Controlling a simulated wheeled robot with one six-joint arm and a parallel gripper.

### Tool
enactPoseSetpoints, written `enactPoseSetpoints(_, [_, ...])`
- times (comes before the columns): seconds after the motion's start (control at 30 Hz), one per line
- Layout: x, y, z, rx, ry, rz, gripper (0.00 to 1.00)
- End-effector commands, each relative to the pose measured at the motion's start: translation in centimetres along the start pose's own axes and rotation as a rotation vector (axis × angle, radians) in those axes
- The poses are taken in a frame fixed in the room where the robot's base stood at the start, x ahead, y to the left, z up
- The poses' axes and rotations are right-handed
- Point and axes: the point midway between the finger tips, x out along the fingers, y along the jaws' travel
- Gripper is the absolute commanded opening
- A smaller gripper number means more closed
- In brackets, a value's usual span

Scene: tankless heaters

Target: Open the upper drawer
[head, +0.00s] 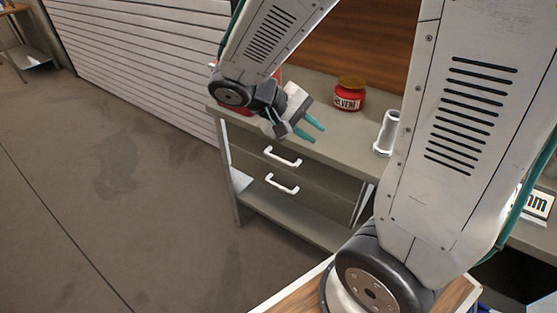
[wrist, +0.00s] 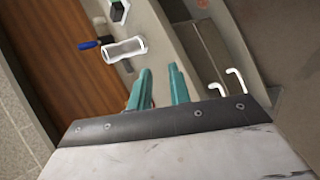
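The upper drawer (head: 262,146) is in the front of a grey workbench and looks shut. Its white bar handle (head: 283,157) is clear of my gripper. The handle also shows in the wrist view (wrist: 216,90), right of the fingers. My gripper (head: 318,134) has two teal fingers with a gap between them and nothing in it. In the head view it appears above and right of the upper handle, near the bench's front edge. The fingers also show in the wrist view (wrist: 160,72).
A lower drawer handle (head: 282,184) sits below. On the benchtop (head: 332,138) stand a red jar (head: 349,97) and a pale metal cylinder (head: 387,132). A blue-handled tool (wrist: 89,44) lies beside the cylinder. The floor (head: 120,200) in front is free.

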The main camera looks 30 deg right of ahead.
Motion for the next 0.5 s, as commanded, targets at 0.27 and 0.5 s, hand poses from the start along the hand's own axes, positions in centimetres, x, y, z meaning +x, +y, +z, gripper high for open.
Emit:
enactPoseSetpoints(0.27, [3.6,-5.3,-8.7,-0.033,0.144,0.365,0.19])
enactPoseSetpoints(0.5, [7.0,-13.0,-14.6,-0.092,0.386,0.546,0.19])
